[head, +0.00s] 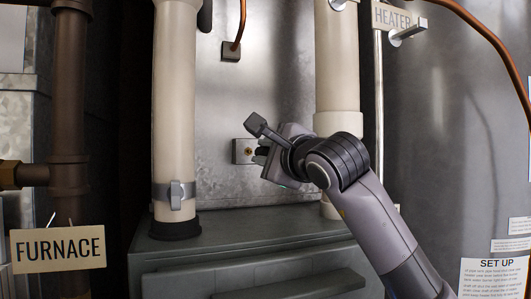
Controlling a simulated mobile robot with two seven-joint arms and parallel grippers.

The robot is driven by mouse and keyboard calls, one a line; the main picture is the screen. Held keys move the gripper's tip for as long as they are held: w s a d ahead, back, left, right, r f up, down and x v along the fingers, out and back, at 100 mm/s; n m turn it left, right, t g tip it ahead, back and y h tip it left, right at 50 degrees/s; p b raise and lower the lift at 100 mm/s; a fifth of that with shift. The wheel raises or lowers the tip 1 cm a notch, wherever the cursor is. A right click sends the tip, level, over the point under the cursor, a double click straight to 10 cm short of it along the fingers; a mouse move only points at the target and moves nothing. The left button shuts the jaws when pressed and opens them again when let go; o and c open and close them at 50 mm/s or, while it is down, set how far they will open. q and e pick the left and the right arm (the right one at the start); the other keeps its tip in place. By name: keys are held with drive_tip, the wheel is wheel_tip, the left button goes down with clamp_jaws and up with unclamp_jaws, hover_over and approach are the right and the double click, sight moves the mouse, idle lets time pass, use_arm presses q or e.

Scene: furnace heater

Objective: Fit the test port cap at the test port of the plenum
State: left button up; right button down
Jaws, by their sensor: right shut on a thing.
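The plenum (270,85) is the grey sheet-metal wall behind two pale pipes. A small square plate with a brass-coloured centre, which looks like the test port (240,152), is on its lower part. My right gripper (262,155) comes in from the lower right, with its fingertips just right of the brass centre and overlapping the plate's right side in the picture. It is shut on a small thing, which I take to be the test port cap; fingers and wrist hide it. I cannot tell whether it touches the port. My left gripper is not in view.
Pale pipes stand left (174,90) and right (336,70) of the port, the left one with a metal clamp (175,194). A dark grey furnace cabinet top (230,228) lies below. A large grey tank (450,130) fills the right. A FURNACE sign (58,249) hangs lower left.

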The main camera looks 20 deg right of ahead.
sight(249, 151)
drive_tip(key=shift+r, duration=0.1)
drive_tip(key=shift+w+a+p, duration=0.15)
drive_tip(key=shift+w+p, duration=1.15)
drive_tip(key=shift+w, duration=1.2)
drive_tip(key=shift+w+p, duration=0.45)
drive_tip(key=shift+w, duration=0.7)
drive_tip(key=shift+s, duration=0.1)
drive_tip(key=shift+s+b, duration=0.15)
drive_tip(key=shift+b, duration=0.15)
drive_tip(key=shift+n+b, duration=0.3)
idle(1.2)
drive_tip(key=shift+w, duration=0.35)
idle(0.4)
drive_tip(key=c, duration=0.9)
unclamp_jaws()
drive_tip(key=shift+o, duration=0.2)
